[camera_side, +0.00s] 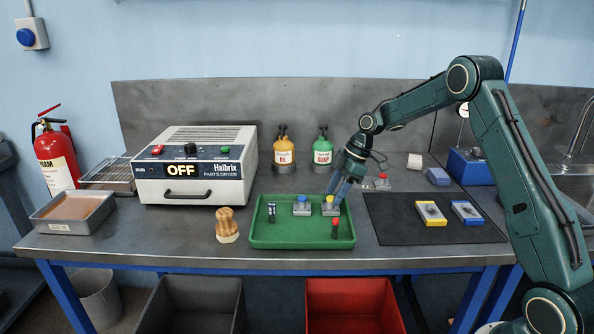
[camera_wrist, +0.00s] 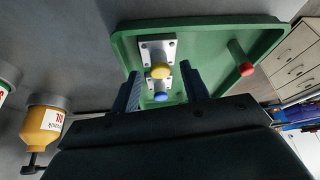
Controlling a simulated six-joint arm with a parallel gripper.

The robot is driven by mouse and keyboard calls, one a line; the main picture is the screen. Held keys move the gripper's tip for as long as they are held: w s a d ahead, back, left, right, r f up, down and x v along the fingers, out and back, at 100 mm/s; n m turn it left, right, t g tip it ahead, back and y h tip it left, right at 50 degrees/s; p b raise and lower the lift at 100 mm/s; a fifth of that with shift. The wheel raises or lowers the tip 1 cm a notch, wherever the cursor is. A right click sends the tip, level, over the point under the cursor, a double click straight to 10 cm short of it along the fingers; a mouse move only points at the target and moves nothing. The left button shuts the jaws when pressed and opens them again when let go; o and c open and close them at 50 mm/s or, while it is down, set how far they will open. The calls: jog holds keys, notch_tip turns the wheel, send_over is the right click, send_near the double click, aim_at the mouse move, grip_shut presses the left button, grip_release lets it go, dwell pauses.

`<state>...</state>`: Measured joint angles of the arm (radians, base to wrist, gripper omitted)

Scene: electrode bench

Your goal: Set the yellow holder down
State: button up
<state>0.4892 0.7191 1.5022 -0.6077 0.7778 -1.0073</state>
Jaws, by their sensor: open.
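The yellow holder, a grey metal plate with a yellow knob (camera_side: 329,201), sits in the green tray (camera_side: 285,241) on the bench. In the wrist view its plate (camera_wrist: 157,50) appears flat on the tray floor, with the yellow knob (camera_wrist: 161,71) near the fingertips. My gripper (camera_side: 341,192) is low over the tray's right part, fingers pointing down. In the wrist view its two fingers (camera_wrist: 163,82) are spread, with the knob between or just beyond them. Whether they touch it I cannot tell. The similar blue-knobbed holder (camera_side: 302,208) stands just left of it.
A red-topped peg (camera_side: 335,228) stands at the tray's front right and a dark peg (camera_side: 271,212) at its left. Oil (camera_side: 284,150) and soap (camera_side: 322,150) bottles stand behind. A black mat (camera_side: 397,234) at right holds yellow-edged (camera_side: 431,221) and blue-edged (camera_side: 467,219) blocks.

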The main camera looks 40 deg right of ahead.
jog(key=v, duration=1)
jog(key=shift+r, duration=0.1)
dwell(0.3)
jog(key=s+a+r+m+t+h, duration=0.15)
jog(key=s+a+r+m, duration=0.35)
jog(key=s+a+r, duration=0.8)
jog(key=s+a+f+m+h, duration=0.1)
jog(key=s+a+f+m, duration=0.1)
jog(key=s, duration=0.7)
jog(key=s+a+f+m+t+h, duration=0.1)
jog(key=s+a+f+m, duration=0.2)
jog(key=s, duration=0.7)
jog(key=shift+f+m, duration=0.15)
jog(key=shift+m, duration=0.45)
